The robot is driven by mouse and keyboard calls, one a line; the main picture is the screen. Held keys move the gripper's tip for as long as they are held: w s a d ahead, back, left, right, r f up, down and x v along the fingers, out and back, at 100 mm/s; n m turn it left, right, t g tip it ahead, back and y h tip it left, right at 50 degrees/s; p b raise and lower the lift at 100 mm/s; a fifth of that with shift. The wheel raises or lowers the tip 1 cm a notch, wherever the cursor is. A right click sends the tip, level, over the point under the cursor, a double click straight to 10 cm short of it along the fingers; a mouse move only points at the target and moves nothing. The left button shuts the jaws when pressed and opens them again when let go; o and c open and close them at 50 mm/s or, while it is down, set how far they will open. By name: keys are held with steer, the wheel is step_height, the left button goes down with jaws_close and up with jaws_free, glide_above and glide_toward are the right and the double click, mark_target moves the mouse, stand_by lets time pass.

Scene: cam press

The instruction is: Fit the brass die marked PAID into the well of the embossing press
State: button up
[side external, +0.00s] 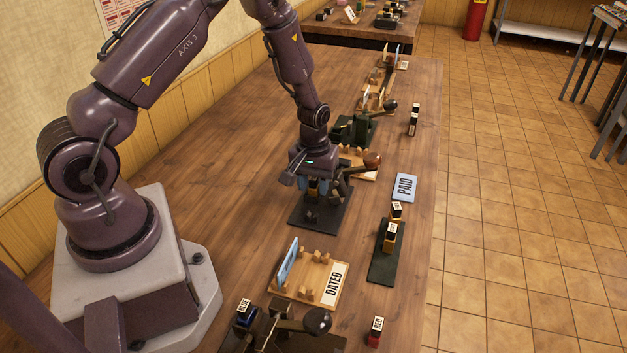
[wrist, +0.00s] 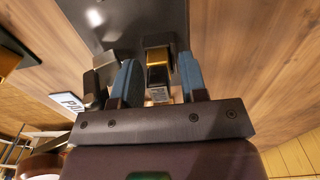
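My gripper (wrist: 158,80) points down over the dark base plate (side external: 318,217) of the embossing press. Its two blue fingers stand close on either side of a black and brass die (wrist: 159,76), which seems held between them. Brass also shows between the fingers in the side view (side external: 313,187). The die's small white label is too small to read. Grey metal blocks (wrist: 107,68) of the press are close by. The press's lever has a brown knob (side external: 372,160) right of my gripper. The well and the die's lower end are hidden, so seating cannot be told.
A blue PAID card (side external: 404,187) lies right of the press. A dark strip (side external: 382,265) carries black and brass dies at the right. A wooden DATED rack (side external: 306,279) and another lever device (side external: 283,326) stand in front. A green press (side external: 354,130) stands behind.

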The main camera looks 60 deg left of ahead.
mark_target(308, 189)
steer(key=shift+o, duration=0.7)
step_height(308, 189, up, 13)
stand_by(0.3)
steer(key=s+d+r+m+t, duration=0.2)
steer(key=s+d+r+m, duration=0.2)
steer(key=s+r, duration=0.4)
steer(key=s+d+r+m+t, duration=0.3)
steer(key=s+d+r+m, duration=0.2)
steer(key=s+d+r, duration=0.2)
step_height(308, 189, up, 4)
steer(key=shift+s+d+r+t, duration=0.25)
steer(key=shift+s+t, duration=0.05)
steer(key=shift+s, duration=0.95)
